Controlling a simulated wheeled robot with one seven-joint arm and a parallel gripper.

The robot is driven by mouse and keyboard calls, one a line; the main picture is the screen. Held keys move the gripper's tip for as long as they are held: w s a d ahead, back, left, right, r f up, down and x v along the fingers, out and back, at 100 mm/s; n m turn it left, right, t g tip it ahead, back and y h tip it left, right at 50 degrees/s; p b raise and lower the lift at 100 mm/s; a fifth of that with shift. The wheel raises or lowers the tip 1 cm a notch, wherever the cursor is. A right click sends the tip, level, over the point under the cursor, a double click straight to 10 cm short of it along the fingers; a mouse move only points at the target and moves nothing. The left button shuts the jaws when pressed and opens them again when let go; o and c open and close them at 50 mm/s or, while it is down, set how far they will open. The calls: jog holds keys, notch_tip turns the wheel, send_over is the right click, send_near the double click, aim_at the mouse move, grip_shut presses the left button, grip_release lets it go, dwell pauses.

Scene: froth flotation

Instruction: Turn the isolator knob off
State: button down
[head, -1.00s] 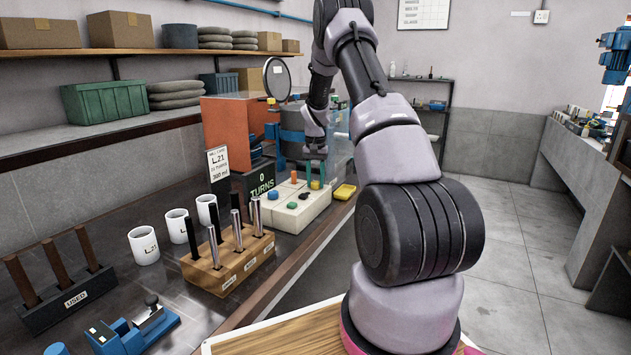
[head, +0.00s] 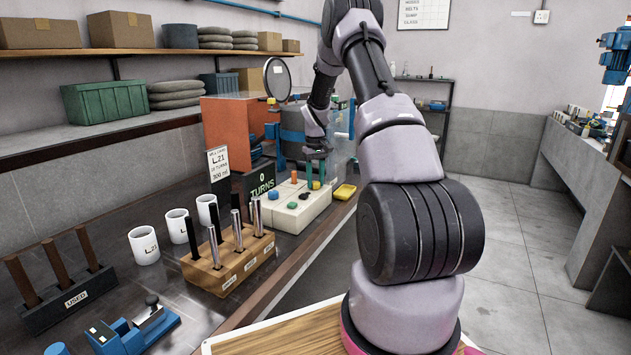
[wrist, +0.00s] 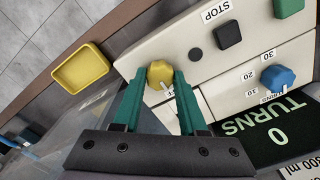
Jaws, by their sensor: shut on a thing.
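The yellow knob (wrist: 160,73) sits on the sloped face of the cream control box (wrist: 180,30); letters beside it are partly hidden by my fingers, and one looks like an F. In the wrist view my gripper (wrist: 160,78) has its two green fingers on either side of the yellow knob, shut on it. In the head view my gripper (head: 316,172) reaches down at the box's far end, and the knob is mostly hidden there.
A blue knob (wrist: 277,77) with number marks, a black button (wrist: 227,33) by a STOP label and a green button (wrist: 288,7) share the box. The TURNS display (wrist: 268,128) stands close by. A yellow tray (wrist: 82,67) lies beside the box.

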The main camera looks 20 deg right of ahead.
aim_at(315, 182)
dwell(0.4)
jog(key=shift+c, duration=2.2)
grip_release()
notch_tip(315, 182, up, 11)
